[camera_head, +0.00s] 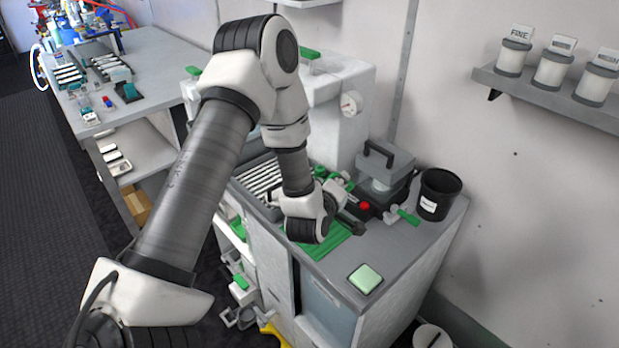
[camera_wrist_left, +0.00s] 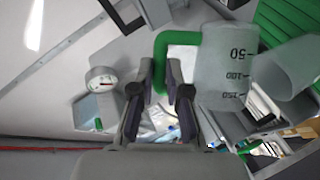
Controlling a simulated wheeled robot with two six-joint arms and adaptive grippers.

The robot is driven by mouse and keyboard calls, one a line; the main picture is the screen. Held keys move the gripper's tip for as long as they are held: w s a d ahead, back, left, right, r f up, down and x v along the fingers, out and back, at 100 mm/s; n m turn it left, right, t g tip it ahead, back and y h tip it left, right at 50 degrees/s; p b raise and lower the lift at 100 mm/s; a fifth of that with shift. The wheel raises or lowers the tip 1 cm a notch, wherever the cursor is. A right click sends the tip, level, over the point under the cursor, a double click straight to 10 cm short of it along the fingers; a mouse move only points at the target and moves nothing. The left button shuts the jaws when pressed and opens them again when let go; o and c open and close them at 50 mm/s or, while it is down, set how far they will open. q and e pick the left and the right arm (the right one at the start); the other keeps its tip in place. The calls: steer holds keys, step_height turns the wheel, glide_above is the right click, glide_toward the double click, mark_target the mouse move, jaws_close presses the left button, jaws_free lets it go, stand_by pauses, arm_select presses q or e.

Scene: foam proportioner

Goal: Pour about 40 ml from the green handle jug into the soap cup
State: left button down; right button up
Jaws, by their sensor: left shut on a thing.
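In the left wrist view, a pale translucent jug (camera_wrist_left: 226,72) with dark 50, 100 and 150 marks has a green handle (camera_wrist_left: 160,52). My left gripper (camera_wrist_left: 160,92) is shut on that handle. A second pale translucent vessel (camera_wrist_left: 286,68) sits against the jug's right side in this view; I cannot tell for sure whether it is the soap cup, or whether the two touch. In the head view, my left gripper (camera_head: 346,220) is low over the counter, mostly behind my wrist, and the jug is not clearly visible. I cannot see any liquid. My right gripper is out of view.
Beside my gripper on the counter are a green ribbed mat (camera_head: 328,250), a machine with a grey top (camera_head: 388,160), a red knob (camera_head: 365,206) and a black bucket (camera_head: 438,192). A green-topped pad (camera_head: 365,278) lies near the front. A wall shelf (camera_head: 540,88) holds jars.

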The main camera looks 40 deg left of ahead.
arm_select(q)
steer(key=shift+s+a+f, duration=0.1)
steer(key=shift+a, duration=0.1)
steer(key=shift+s+a+n, duration=0.1)
steer(key=shift+n, duration=0.3)
steer(key=shift+s+a+t, duration=0.1)
steer(key=shift+a+t, duration=0.05)
steer(key=shift+t, duration=0.15)
steer(key=shift+w+d+r+n, duration=0.3)
steer(key=shift+w+d, duration=0.2)
steer(key=shift+d, duration=0.1)
steer(key=shift+s+a+r+n+t+h, duration=0.1)
steer(key=shift+a+r+n+t+h, duration=0.1)
steer(key=shift+r+n+t+h, duration=0.15)
stand_by(0.4)
steer(key=shift+s+a+r+n, duration=0.1)
steer(key=shift+s+a+n, duration=0.15)
steer(key=shift+n, duration=0.2)
stand_by(0.5)
